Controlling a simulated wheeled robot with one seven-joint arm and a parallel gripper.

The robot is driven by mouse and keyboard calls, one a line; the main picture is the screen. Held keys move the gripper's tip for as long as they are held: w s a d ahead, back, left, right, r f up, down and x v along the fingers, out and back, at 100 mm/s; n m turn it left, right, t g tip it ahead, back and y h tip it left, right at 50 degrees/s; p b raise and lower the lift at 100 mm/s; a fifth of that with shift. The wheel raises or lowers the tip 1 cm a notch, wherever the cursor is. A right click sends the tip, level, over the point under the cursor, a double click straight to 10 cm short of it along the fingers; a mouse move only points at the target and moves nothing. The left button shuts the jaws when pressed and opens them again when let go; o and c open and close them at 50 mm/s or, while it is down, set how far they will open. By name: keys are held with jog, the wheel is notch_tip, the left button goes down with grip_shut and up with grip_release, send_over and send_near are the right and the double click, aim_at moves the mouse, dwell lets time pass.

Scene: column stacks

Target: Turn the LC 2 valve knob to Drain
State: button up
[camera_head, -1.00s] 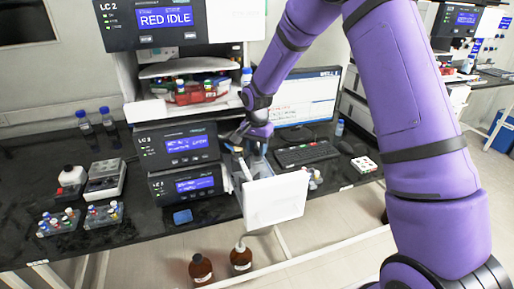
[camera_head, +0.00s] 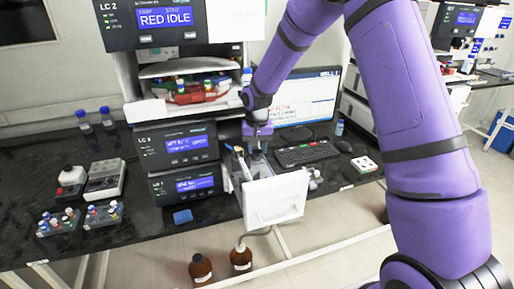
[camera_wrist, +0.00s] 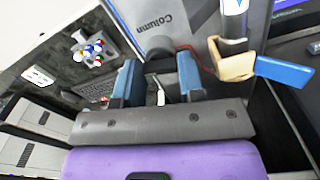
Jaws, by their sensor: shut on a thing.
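My gripper (camera_head: 257,145) points down into the open-topped compartment behind a white front panel (camera_head: 274,200), right of the stacked LC units. In the wrist view, my gripper's blue fingers (camera_wrist: 158,85) stand on either side of a small grey part with a white lever (camera_wrist: 160,97), which seems to be the valve knob. The fingers hide most of it, and I cannot read its setting. A panel marked "Column" (camera_wrist: 165,40) lies just beyond the fingers. The top unit labelled LC 2 (camera_head: 150,35) shows "RED IDLE" on its display.
Two more LC units (camera_head: 177,150) (camera_head: 185,200) stand left of the compartment. A beige clip with a blue tab (camera_wrist: 240,65) is close to my right finger in the wrist view. A monitor (camera_head: 308,98) and keyboard (camera_head: 307,154) are at the right. Brown bottles (camera_head: 200,268) stand below.

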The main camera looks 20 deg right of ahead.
jog(key=n, duration=0.5)
jog(key=shift+n, duration=0.3)
jog(key=n, duration=0.5)
jog(key=shift+n, duration=0.4)
jog(key=o, duration=0.9)
jog(key=shift+o, duration=0.2)
notch_tip(320, 180, up, 11)
